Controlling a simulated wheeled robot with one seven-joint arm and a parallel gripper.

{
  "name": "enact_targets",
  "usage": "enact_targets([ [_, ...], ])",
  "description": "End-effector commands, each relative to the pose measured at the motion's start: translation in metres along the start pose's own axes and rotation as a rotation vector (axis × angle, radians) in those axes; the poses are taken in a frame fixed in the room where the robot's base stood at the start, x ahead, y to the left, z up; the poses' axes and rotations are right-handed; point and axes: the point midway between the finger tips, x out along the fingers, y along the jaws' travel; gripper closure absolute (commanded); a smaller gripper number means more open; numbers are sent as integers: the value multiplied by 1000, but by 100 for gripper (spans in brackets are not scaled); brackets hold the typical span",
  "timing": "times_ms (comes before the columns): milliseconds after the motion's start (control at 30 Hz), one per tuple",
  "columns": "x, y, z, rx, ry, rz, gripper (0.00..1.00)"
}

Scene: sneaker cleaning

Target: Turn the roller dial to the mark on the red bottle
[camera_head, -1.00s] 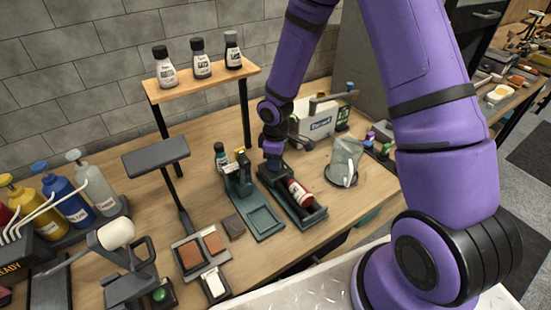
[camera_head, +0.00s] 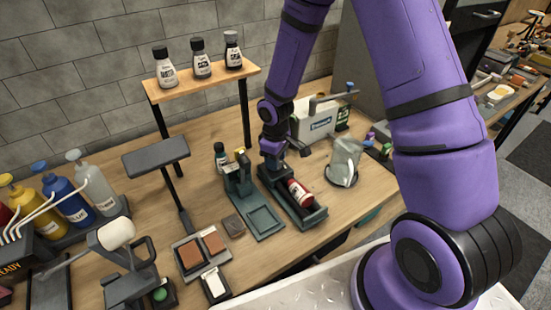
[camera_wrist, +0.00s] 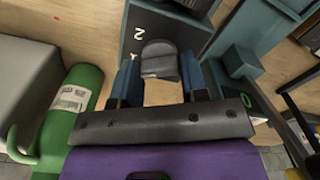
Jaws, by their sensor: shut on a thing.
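The red bottle (camera_head: 300,192) lies on its side in a dark teal roller stand (camera_head: 318,220) in the head view. My gripper (camera_head: 273,160) is at the back end of that stand, past the bottle. In the wrist view, my gripper's blue fingers (camera_wrist: 160,82) are shut on a grey dial (camera_wrist: 160,60) with a small light mark on its face. Behind the dial, a teal panel (camera_wrist: 146,24) carries the white figure 2 and a partly hidden figure. The red bottle is not seen in the wrist view.
A second teal stand (camera_head: 262,222) is close on the left, with a small green bottle (camera_head: 220,155) behind it. A clear bag-like container (camera_head: 345,160) stands on the right. A green cylinder (camera_wrist: 82,90) is left of my gripper in the wrist view.

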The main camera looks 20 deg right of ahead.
Motion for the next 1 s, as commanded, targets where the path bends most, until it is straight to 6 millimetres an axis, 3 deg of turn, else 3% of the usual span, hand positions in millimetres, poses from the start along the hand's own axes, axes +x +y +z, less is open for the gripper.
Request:
enact_targets([
  [67,0,0,-1,-1,2,1,83],
  [100,0,0,-1,-1,2,1,50],
  [200,0,0,0,-1,1,1,34],
  [567,-6,0,0,-1,1,1,34],
  [1000,-76,1,-1,1,5,3,34],
])
